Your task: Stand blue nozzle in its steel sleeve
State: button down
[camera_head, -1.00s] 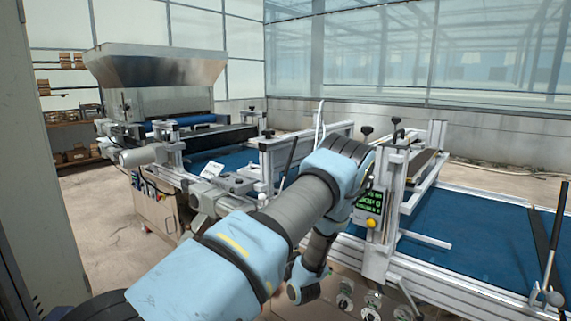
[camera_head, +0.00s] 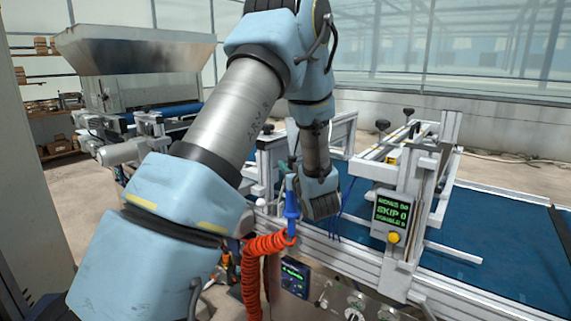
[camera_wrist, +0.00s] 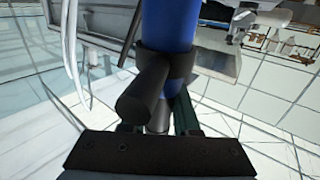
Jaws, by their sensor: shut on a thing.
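The blue nozzle (camera_head: 291,204) is roughly upright beside my wrist in the head view, with a coiled red hose (camera_head: 264,245) hanging at its lower end. In the wrist view the blue nozzle (camera_wrist: 169,25) shows as a blue cylinder with a black collar and a black side stub. My gripper (camera_wrist: 158,118) is shut on the nozzle near this black part. The fingertips are partly hidden behind the stub, and in the head view I cannot make out the fingers clearly. I cannot pick out the steel sleeve in either view.
The seeder's blue belt (camera_head: 480,235) runs to the right behind an aluminium frame. A display post (camera_head: 393,212) with a yellow button stands right of my wrist. A small control box (camera_head: 294,278) is on the front panel below the nozzle. A steel hopper (camera_head: 135,48) stands at the back left.

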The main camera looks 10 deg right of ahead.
jog(key=shift+f+b, duration=3.2)
jog(key=shift+f, duration=1.3)
jog(key=shift+f+b, duration=0.5)
jog(key=shift+b, duration=0.3)
jog(key=c, duration=0.6)
grip_release()
jog(key=shift+s+f, duration=0.1)
